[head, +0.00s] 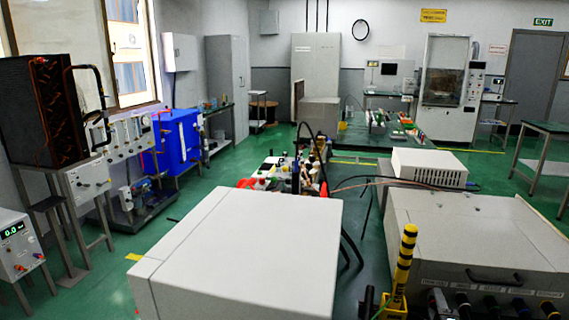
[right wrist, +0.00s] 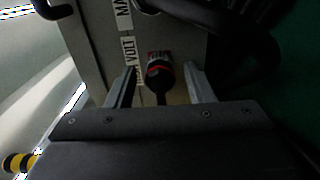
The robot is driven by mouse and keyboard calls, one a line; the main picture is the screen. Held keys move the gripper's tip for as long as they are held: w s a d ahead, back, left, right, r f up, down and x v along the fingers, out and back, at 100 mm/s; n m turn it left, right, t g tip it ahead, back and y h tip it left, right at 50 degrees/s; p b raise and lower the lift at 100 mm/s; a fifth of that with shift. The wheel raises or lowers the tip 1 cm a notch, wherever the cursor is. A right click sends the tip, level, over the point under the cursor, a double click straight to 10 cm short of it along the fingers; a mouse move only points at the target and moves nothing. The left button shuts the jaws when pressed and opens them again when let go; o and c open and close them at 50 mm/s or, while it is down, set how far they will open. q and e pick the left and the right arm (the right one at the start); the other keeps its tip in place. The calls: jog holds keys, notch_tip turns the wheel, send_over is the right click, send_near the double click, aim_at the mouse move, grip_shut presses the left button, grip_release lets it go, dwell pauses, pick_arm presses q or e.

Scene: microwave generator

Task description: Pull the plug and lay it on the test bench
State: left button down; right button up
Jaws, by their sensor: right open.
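A dark plug with a red band (right wrist: 159,72) sits at a grey panel marked with a label ending in "VOLT" in the right wrist view. My right gripper (right wrist: 162,80) is open around it, with one finger on each side and a visible gap to both. In the head view my right gripper (head: 437,300) is low, at the left end of the socket row on the front of the large grey cabinet (head: 475,230). The plug is too small and dark to tell apart there. My left gripper is not in view.
A yellow-and-black post (head: 403,265) stands just left of the gripper. A big pale box (head: 245,240) fills the front middle. Green-topped benches stand at the right (head: 548,127) and back (head: 385,94); I cannot tell which is the test bench. Dark cables hang near the plug.

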grip_shut()
jog(key=shift+s, duration=0.15)
jog(key=shift+p+v, duration=0.35)
jog(key=shift+v, duration=2.5)
